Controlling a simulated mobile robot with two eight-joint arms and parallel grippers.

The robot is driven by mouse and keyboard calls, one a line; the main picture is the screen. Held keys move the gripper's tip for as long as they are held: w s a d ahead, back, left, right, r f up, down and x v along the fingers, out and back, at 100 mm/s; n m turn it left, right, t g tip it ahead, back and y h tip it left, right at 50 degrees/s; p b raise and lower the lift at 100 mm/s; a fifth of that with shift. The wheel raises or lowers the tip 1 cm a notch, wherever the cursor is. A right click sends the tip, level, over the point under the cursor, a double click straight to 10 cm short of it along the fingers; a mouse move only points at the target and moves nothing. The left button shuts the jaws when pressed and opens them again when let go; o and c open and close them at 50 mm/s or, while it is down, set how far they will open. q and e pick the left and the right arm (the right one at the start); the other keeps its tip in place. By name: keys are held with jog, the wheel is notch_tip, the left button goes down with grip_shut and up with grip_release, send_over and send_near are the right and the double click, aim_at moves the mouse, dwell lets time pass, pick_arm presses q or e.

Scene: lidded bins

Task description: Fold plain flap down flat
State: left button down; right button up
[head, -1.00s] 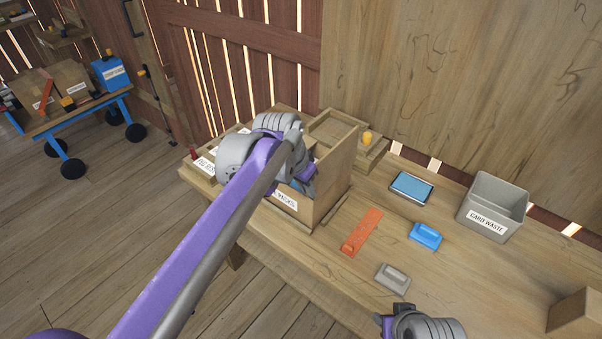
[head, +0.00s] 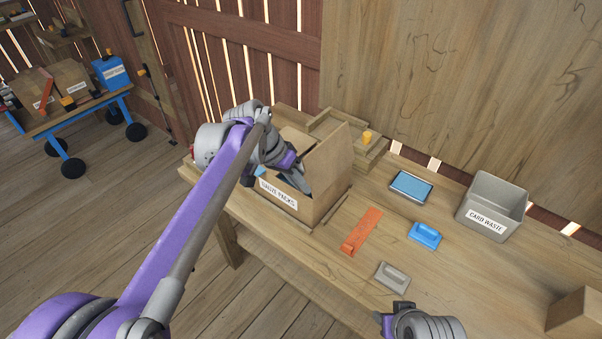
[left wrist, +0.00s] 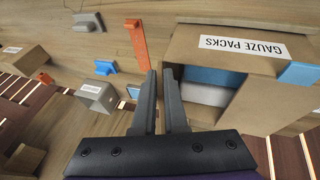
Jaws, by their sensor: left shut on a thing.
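The cardboard carton (head: 298,207), labelled GAUZE PACKS, stands on the bench and also shows in the left wrist view (left wrist: 190,42). Its plain flap (head: 328,158) rises on the right side and leans slightly left over the opening. My left gripper (head: 303,186) is at the opening, on the inner side of this flap, and is shut on the flap's edge; its fingers (left wrist: 161,75) partly hide the contact. Blue and white packs (left wrist: 212,78) lie inside. A blue tab (left wrist: 299,73) shows at the opposite side. My right gripper (head: 384,322) is at the bottom edge, its fingers mostly cut off.
An orange strip tool (head: 362,231), a grey-handled block (head: 392,278), a blue block (head: 425,235) and a blue pad (head: 411,186) lie right of the carton. The CARD WASTE bin (head: 493,205) stands farther right. A wooden fixture with a yellow knob (head: 367,137) is behind.

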pick_arm(q)
jog(key=shift+w+h, duration=0.1)
jog(key=shift+h, duration=0.2)
jog(key=shift+w+a+f+g+h, duration=0.25)
jog(key=shift+w+a+g+h, duration=0.1)
jog(key=shift+a+g+h, duration=0.3)
jog(key=shift+d, duration=0.1)
jog(key=shift+w+a+f+n+g+h+b, duration=0.25)
jog(key=shift+a+n+g+h+b, duration=0.1)
jog(key=shift+h, duration=0.3)
jog(key=c, duration=0.9)
grip_release()
jog(key=shift+r, duration=0.1)
jog(key=s+a+r+p, duration=0.2)
jog(key=r, duration=0.1)
jog(key=s+a+r+p, duration=0.1)
jog(key=r, duration=0.1)
jog(key=shift+a+r, duration=0.2)
jog(key=shift+a, duration=0.15)
